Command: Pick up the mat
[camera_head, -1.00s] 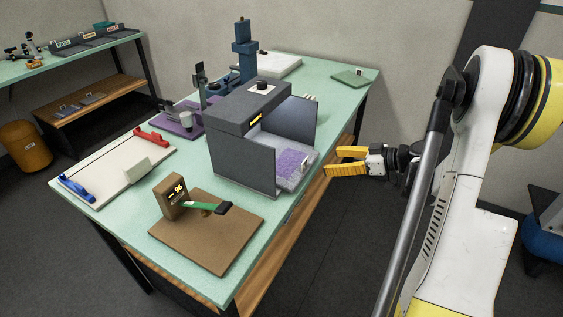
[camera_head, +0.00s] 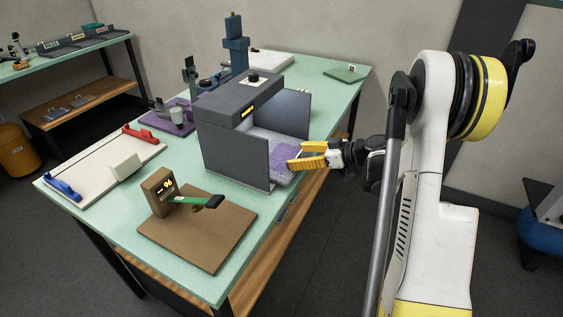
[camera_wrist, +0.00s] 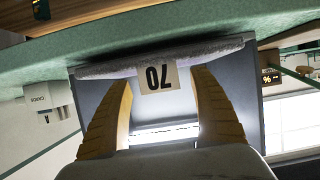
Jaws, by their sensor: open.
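The mat (camera_head: 282,154) is a purple, textured sheet lying in the open front of a grey box (camera_head: 233,161) on the green table. My yellow-fingered gripper (camera_head: 296,155) is open at the mat's front edge. In the wrist view the fingers (camera_wrist: 164,80) stand on either side of the tag with gaps to it. Whether the fingers touch the mat is unclear. The mat's rear is hidden inside the box.
The box walls flank the mat. A brown board (camera_head: 205,240) with a block and a green-handled tool lies in front. A white board (camera_head: 90,175) with red and blue clamps is at left. A small green sheet (camera_head: 345,73) lies at the far corner.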

